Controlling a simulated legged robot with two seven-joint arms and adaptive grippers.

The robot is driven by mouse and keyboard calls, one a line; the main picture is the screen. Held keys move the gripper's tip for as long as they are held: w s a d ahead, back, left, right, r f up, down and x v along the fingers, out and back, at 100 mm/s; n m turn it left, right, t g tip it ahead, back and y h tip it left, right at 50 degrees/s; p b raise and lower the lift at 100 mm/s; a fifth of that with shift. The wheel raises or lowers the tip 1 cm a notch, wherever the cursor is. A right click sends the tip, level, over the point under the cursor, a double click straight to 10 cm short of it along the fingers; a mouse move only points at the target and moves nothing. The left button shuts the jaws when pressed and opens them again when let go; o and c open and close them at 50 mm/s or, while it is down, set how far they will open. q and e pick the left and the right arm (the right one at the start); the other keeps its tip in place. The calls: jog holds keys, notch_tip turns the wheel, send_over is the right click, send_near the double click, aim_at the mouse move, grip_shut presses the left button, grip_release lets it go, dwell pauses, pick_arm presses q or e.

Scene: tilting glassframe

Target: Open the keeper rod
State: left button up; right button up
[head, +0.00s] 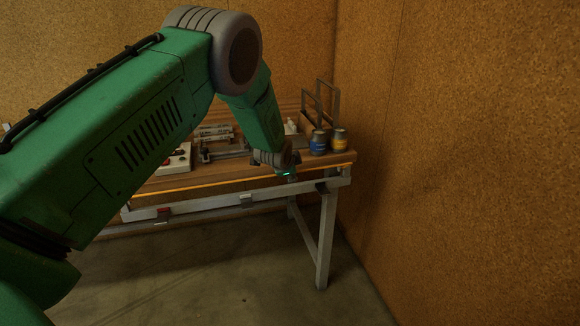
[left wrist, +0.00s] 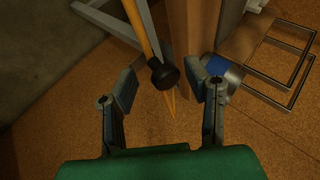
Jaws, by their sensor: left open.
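An orange rod with a black knob at its end (left wrist: 163,73) comes down from the top of the left wrist view; I take it for the keeper rod. In the head view an orange strip (head: 215,185) runs along the table's front edge and looks like the same rod. My left gripper (left wrist: 170,92) is open, its fingers on either side of the knob, with gaps on both sides in the picture. I cannot tell the depth between them. In the head view my left gripper (head: 287,174) is at the table's front edge, small and partly hidden. My right gripper is not in view.
The wooden table (head: 170,186) stands on grey legs near the right wall. A blue jar (head: 318,143), a yellow-labelled jar (head: 338,142) and a dark wire frame (head: 321,104) stand close by. A button box (head: 177,160) is at left. The floor in front is clear.

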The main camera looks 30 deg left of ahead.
pick_arm(q)
jog(key=v, duration=1.1)
jog(key=shift+r, duration=0.2)
